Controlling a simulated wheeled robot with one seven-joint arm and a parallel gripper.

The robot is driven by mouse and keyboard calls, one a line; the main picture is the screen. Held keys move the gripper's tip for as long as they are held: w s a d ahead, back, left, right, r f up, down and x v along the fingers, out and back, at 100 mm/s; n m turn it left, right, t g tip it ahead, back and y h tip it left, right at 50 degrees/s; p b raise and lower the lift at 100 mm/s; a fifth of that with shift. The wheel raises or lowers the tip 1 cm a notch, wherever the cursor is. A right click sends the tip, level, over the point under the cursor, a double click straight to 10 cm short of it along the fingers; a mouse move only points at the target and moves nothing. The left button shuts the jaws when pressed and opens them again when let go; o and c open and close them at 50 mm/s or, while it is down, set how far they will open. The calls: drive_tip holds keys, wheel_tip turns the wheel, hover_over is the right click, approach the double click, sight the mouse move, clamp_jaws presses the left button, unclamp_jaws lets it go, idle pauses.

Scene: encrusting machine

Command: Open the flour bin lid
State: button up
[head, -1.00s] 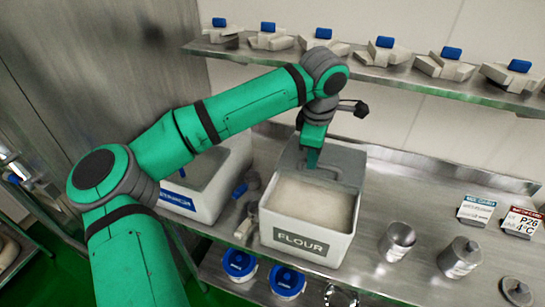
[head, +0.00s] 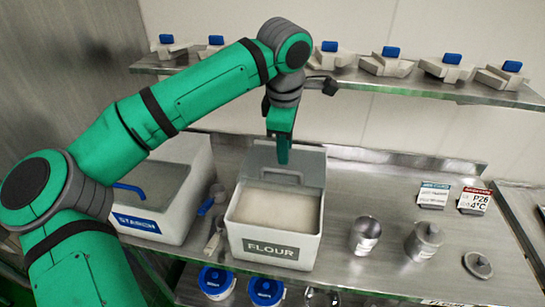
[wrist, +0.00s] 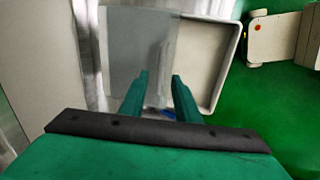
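The flour bin (head: 272,248) is a white box with a grey FLOUR label, standing on the steel counter in the head view. Pale flour (head: 277,208) shows through its open top. Its grey lid (head: 309,168) is raised and leans at the back of the bin, with a handle on its face. My gripper (head: 283,158) points down in front of the lid, just above the handle; contact cannot be told. In the wrist view, the two green fingers (wrist: 160,85) are apart with nothing seen between them. A grey panel and pale rimmed box lie beyond them.
A starch bin (head: 139,223) stands left of the flour bin, with a scoop (head: 213,240) between them. Metal cups (head: 364,236) and small signs (head: 433,195) are on the right. A shelf (head: 420,90) with several blue-handled items runs behind my arm.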

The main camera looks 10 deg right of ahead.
drive_tip(key=r, duration=0.2)
drive_tip(key=s+d+r, duration=0.1)
drive_tip(key=shift+r, duration=0.4)
